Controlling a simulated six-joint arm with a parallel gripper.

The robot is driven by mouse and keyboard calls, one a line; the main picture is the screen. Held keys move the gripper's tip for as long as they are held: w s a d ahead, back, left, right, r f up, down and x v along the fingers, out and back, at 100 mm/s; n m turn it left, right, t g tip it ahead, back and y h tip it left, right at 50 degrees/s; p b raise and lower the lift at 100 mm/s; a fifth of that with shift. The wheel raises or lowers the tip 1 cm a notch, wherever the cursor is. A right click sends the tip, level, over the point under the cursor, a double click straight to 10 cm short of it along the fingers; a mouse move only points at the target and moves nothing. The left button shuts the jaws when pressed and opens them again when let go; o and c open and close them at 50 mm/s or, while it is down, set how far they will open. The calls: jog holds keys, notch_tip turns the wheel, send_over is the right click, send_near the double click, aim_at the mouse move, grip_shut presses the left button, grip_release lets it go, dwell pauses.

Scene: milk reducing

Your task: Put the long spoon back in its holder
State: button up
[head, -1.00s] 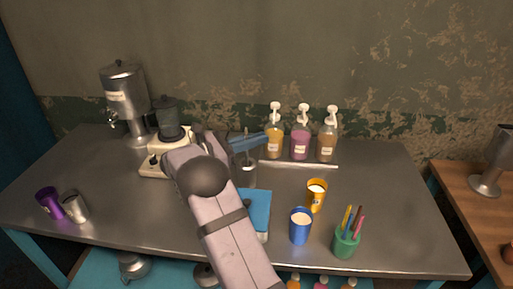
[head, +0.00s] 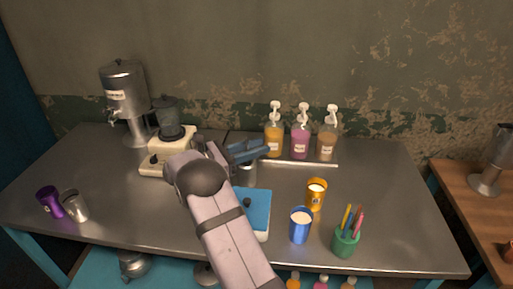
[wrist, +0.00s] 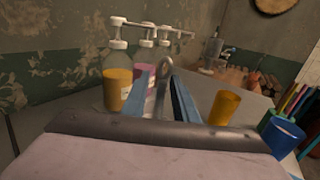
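My gripper (head: 262,150) is over the middle of the counter, pointing right, with two blue fingers parted. In the wrist view, the long spoon's grey handle (wrist: 162,88), with a looped top, stands between the fingers, with a gap visible beside it. Its lower part is hidden behind the gripper body. A grey metal cylinder (head: 249,176), seemingly the spoon's holder, stands just below the fingers in the head view, its upper part covered by them. I cannot tell whether the spoon's lower end is inside it.
Three pump bottles (head: 300,140) stand behind, right of my gripper. An orange cup (head: 316,196), a filled blue cup (head: 300,228) and a green holder with straws (head: 344,243) stand front right. A blue-topped scale (head: 256,212) lies beside my arm.

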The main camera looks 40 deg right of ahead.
jog(key=shift+r, duration=0.2)
jog(key=w+a+b, duration=0.2)
jog(key=a, duration=0.9)
jog(key=shift+w+a, duration=0.2)
jog(key=shift+a, duration=0.2)
